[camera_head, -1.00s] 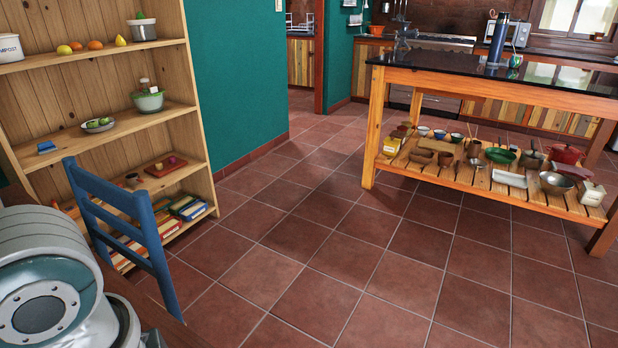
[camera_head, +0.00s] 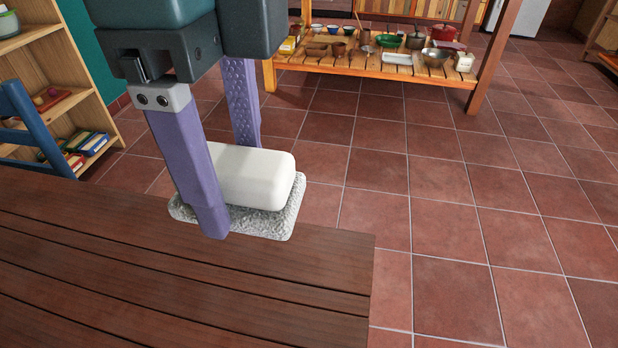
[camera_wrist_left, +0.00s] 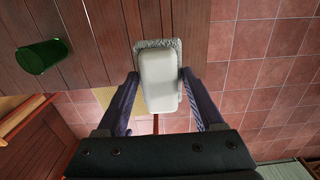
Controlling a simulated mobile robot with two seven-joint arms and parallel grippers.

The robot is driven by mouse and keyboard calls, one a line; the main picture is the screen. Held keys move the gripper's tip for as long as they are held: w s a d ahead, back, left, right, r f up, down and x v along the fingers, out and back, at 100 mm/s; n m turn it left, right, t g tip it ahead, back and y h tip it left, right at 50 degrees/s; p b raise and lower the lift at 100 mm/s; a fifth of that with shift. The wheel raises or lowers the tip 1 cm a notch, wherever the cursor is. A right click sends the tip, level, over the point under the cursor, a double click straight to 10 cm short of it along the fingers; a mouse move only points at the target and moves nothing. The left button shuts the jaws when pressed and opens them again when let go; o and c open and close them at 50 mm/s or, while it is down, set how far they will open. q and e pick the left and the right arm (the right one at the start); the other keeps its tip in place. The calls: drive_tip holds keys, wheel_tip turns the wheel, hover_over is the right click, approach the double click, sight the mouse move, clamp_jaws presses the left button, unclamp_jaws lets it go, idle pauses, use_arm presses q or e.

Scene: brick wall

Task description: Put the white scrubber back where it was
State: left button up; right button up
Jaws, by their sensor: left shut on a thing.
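The white scrubber (camera_head: 265,178) has a white block-shaped handle on a rough grey pad. My left gripper (camera_head: 228,185) has its purple fingers on either side of the handle and is shut on it. The scrubber is at the far edge of the brown wooden table (camera_head: 180,275); I cannot tell whether its pad touches the wood. The left wrist view also shows the scrubber (camera_wrist_left: 158,80) between the fingers, partly over the table edge. My right gripper is not in view.
A blue chair (camera_head: 22,110) and a wooden shelf (camera_head: 55,62) are at the left. A low slatted rack (camera_head: 390,68) with cookware stands beyond. Tiled floor (camera_head: 460,230) is clear at the right.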

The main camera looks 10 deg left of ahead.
sight(264, 301)
use_arm(q)
wheel_tip(264, 301, down, 18)
drive_tip(key=b, duration=0.5)
drive_tip(key=shift+a+f, duration=0.1)
drive_tip(key=shift+f, duration=0.1)
drive_tip(key=shift+f, duration=0.2)
drive_tip(key=o, duration=1.2)
